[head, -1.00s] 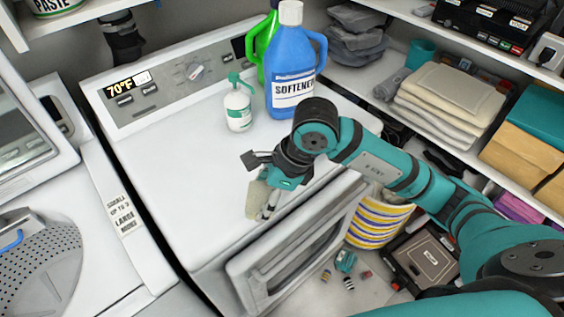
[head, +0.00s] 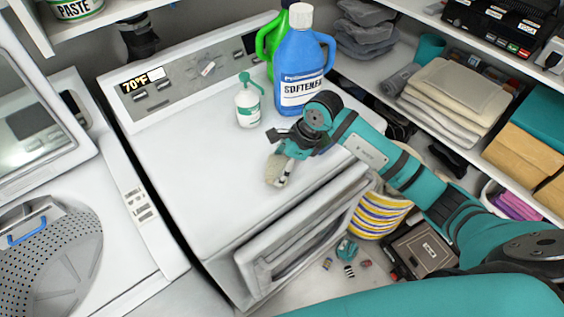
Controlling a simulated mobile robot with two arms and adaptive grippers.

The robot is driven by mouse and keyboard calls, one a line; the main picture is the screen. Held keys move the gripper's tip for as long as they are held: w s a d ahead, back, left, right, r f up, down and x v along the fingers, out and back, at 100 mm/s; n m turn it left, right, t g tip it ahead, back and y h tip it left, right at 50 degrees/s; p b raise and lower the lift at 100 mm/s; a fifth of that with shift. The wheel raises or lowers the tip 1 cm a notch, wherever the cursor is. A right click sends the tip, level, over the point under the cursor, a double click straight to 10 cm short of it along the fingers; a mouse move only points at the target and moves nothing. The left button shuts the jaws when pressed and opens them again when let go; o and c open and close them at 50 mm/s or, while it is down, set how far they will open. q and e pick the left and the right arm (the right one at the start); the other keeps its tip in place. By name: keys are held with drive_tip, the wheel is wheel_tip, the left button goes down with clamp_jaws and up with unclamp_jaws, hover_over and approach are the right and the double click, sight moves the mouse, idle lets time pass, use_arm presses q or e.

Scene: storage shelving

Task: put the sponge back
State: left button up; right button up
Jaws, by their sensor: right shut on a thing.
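A pale beige piece that looks like the sponge (head: 274,170) is held at the tip of my right gripper (head: 283,167). The gripper is shut on it, pointing down over the front right part of the white dryer top (head: 200,185). I cannot tell whether the sponge touches the surface. The gripper's dark wrist and knuckles hide part of the hold. My left gripper is not in view.
A white pump bottle (head: 247,103), a blue softener jug (head: 299,75) and a green jug (head: 270,42) stand behind the gripper. Shelving with folded towels (head: 455,95) is at right. A striped basket (head: 380,212) stands beside the dryer. The dryer top's left part is clear.

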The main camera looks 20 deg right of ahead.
drive_tip(key=shift+f, duration=0.15)
drive_tip(key=o, duration=1.2)
drive_tip(key=shift+c, duration=0.2)
drive_tip(key=shift+r, duration=0.25)
drive_tip(key=shift+d+r, duration=0.2)
drive_tip(key=shift+r, duration=0.15)
drive_tip(key=b+v, duration=0.3)
drive_tip(key=v, duration=0.8)
drive_tip(key=shift+a, duration=0.1)
